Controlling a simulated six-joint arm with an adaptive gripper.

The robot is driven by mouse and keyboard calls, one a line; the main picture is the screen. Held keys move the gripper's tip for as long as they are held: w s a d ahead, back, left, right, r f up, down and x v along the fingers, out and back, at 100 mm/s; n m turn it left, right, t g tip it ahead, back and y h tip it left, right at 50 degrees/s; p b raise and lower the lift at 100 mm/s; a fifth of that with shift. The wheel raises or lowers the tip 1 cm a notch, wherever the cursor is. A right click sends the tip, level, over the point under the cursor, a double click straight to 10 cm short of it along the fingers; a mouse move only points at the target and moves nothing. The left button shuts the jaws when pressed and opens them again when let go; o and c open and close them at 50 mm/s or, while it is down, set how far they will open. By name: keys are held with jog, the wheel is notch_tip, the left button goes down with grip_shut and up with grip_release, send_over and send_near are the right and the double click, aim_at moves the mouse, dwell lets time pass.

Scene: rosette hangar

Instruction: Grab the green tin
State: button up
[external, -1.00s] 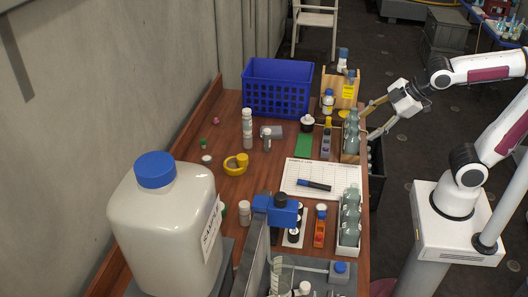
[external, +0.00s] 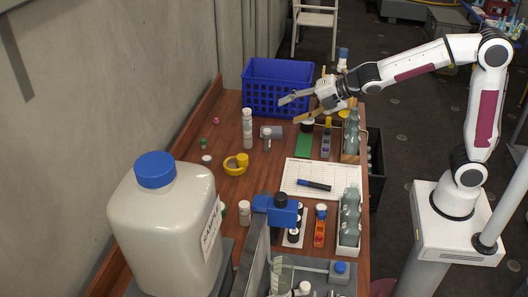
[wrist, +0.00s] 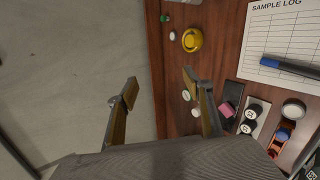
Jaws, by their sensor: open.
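No thing is clearly marked as the green tin. A small green item (external: 203,143) stands on the left of the table. It also shows at the top of the wrist view (wrist: 165,18). A second small round item with some green (external: 223,209) is partly hidden by the big jug; in the wrist view, a pale greenish round top (wrist: 186,95) is close to the right finger. A flat green block (external: 304,146) lies nearer the middle. My gripper (external: 290,110) is open and empty, above the table in front of the blue basket. Its fingers (wrist: 160,82) spread wide in the wrist view.
A blue basket (external: 262,102) stands at the back. A big white jug (external: 150,220) stands at the front left. Grey bottles (external: 348,215) line the right edge.

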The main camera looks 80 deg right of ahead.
jog(key=w+a+f+n+t+y, duration=0.1)
jog(key=w+a+f+n+y, duration=0.15)
jog(key=w+f+n, duration=0.35)
jog(key=w+a+f+n+y, duration=0.2)
jog(key=w+a+f+n, duration=0.15)
jog(key=w+n, duration=0.4)
jog(key=a+f+n+g+y, duration=0.1)
jog(key=a+f+n+y, duration=0.1)
jog(key=f+n, duration=0.2)
jog(key=w+a+f+n+y, duration=0.1)
jog(key=a+f+n+y, duration=0.1)
jog(key=f, duration=0.5)
jog(key=w+a+f+n+g+y, duration=0.1)
jog(key=a+f+n+y, duration=0.1)
jog(key=f+n, duration=0.4)
jog(key=shift+a+n+g+y, duration=0.25)
jog(key=shift+a+g, duration=0.05)
jog(key=shift+a, duration=0.45)
jog(key=shift+x, duration=1.3)
jog(key=shift+w+a, duration=0.1)
jog(key=shift+x, duration=2.45)
